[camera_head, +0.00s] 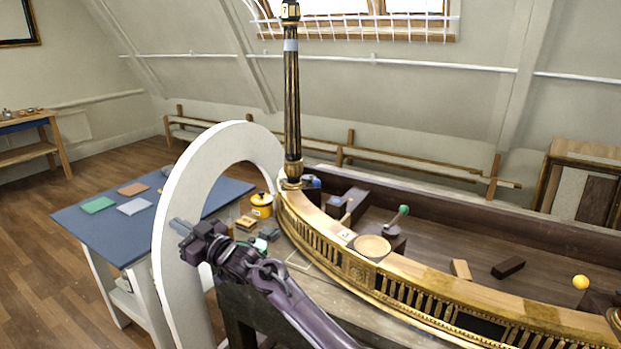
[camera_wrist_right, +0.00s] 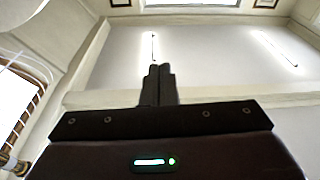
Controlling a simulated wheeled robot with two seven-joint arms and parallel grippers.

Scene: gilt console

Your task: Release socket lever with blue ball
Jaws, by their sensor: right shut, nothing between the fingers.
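A small blue ball (camera_head: 316,183) shows just right of the foot of the dark fluted column (camera_head: 292,115), beside dark blocks; the lever under it is mostly hidden. My right gripper (camera_head: 181,227) is shut and empty, in front of the white arch and left of the gilt console (camera_head: 360,268), well apart from the blue ball. In the right wrist view its closed fingers (camera_wrist_right: 158,72) point toward the ceiling. My left gripper is out of view.
The white arch (camera_head: 170,270) stands close to my right gripper. Behind it is a blue-topped table (camera_head: 75,222) with coloured cards. A yellow pot (camera_head: 262,205) sits by the console's left end. Loose blocks (camera_head: 508,267) lie inside the console.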

